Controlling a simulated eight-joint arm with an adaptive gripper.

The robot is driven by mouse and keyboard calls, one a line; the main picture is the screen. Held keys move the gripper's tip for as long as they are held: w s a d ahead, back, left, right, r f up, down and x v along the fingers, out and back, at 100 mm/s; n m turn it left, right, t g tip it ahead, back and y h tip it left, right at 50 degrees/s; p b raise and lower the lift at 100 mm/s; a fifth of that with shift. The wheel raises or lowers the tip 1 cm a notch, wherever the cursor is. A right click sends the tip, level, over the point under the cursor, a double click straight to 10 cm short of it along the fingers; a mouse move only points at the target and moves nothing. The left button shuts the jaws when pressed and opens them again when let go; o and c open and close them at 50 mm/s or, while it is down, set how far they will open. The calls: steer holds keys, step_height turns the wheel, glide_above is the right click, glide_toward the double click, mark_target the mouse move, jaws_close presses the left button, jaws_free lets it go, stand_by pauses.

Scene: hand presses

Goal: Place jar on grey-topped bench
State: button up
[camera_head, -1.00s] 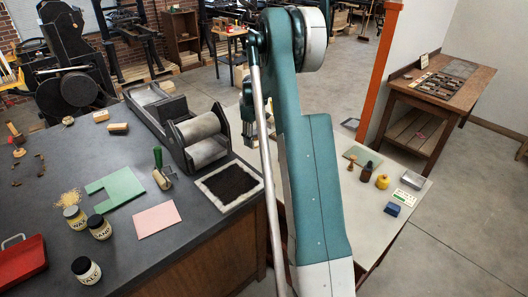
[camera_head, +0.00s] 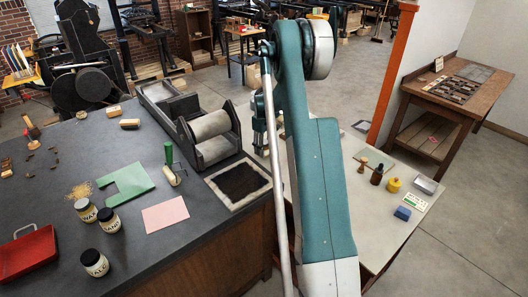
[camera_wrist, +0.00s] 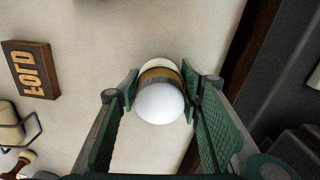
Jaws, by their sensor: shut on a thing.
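The jar (camera_wrist: 160,100) shows in the wrist view as a round white top with a brass-coloured band and a cream part beyond it. My gripper (camera_wrist: 160,88) is shut on it, one green finger on each side. In the head view my gripper (camera_head: 260,138) is largely hidden behind my arm, above the left part of the pale table; the jar is not clear there. The grey-topped bench (camera_head: 120,250) fills the left of the head view.
Black-lidded jars (camera_head: 108,222), a pink sheet (camera_head: 165,214), a green sheet (camera_head: 126,185), an inking tray (camera_head: 240,183) and a roller press (camera_head: 208,138) occupy the bench. The pale table (camera_head: 375,222) bears small items. A wooden block (camera_wrist: 30,68) lies below my gripper's left side.

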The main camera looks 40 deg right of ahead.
steer(key=shift+f, duration=0.65)
steer(key=shift+f, duration=0.15)
steer(key=o, duration=1)
step_height(320, 180, up, 12)
steer(key=shift+r+p, duration=0.2)
steer(key=shift+p, duration=0.3)
